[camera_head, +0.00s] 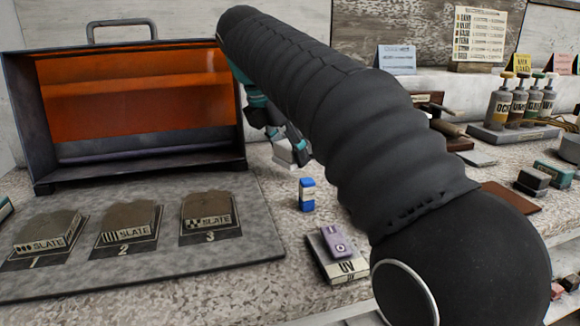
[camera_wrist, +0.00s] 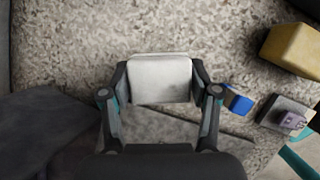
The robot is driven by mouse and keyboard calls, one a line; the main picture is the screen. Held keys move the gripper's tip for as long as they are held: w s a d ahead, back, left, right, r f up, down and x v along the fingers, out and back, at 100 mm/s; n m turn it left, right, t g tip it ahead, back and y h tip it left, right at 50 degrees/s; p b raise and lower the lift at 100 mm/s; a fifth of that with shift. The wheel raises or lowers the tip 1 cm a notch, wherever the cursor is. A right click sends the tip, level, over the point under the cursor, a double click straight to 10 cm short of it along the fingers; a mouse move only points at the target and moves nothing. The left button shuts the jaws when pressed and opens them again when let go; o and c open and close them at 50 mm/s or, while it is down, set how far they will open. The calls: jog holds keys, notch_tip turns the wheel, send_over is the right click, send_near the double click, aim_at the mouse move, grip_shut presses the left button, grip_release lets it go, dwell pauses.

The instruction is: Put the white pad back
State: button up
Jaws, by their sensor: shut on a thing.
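The white pad (camera_wrist: 160,80) sits between the two fingers of my gripper (camera_wrist: 160,88) in the wrist view, one finger against each side. My gripper is shut on it. In the head view, my gripper (camera_head: 290,146) is just right of the orange-windowed box, and the pad (camera_head: 286,158) shows pale below it, partly hidden by the fingers. It is close over the speckled counter; I cannot tell whether it touches. No marked place for the pad is clearly visible.
A purple device (camera_head: 338,242) lies on the UV holder (camera_head: 327,259). Several slate blocks rest on a grey board (camera_head: 160,270) at left. The orange-windowed box (camera_head: 140,95) stands behind. Several bottles (camera_head: 516,103) stand at right.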

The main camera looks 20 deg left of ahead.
aim_at(289, 167)
jog(key=shift+f+b, duration=0.45)
jog(key=shift+f, duration=1.3)
jog(key=shift+f, duration=0.15)
jog(key=o, duration=1.2)
jog(key=shift+o, duration=0.2)
jog(key=p+v, duration=0.3)
jog(key=v, duration=0.7)
jog(key=shift+w+r, duration=0.1)
jog(key=shift+r, duration=0.15)
jog(key=shift+v, duration=0.95)
